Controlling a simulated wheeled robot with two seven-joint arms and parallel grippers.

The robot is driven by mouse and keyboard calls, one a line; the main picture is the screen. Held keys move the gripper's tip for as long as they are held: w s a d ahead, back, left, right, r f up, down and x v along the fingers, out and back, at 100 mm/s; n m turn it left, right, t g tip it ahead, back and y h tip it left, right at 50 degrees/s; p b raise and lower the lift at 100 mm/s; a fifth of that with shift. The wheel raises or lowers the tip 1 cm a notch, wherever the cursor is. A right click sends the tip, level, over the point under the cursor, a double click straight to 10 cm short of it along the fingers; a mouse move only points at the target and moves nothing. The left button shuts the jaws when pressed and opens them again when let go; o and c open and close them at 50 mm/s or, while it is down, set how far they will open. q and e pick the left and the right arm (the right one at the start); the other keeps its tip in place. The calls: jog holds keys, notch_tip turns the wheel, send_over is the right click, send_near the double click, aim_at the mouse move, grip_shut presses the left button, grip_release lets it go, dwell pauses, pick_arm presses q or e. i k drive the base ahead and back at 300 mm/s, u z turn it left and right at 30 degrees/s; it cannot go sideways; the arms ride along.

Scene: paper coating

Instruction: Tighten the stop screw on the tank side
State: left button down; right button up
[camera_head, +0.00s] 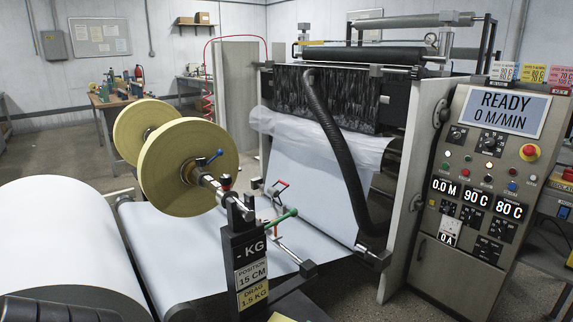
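I cannot tell for certain which part is the stop screw on the tank side. Neither gripper can be made out. Dark parts at the bottom edge may be mine.
Two yellowish discs (190,168) stand on the shaft. A large white paper roll (65,245) fills the lower left. A black post (248,262) reads "POSITION 15 CM" and "DRAG 1.5 KG". The control panel (505,110) at right reads "READY 0 M/MIN". Open floor lies at left.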

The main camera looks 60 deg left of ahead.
aim_at(226, 180)
jog(key=i, duration=0.8)
jog(key=u, duration=2.8)
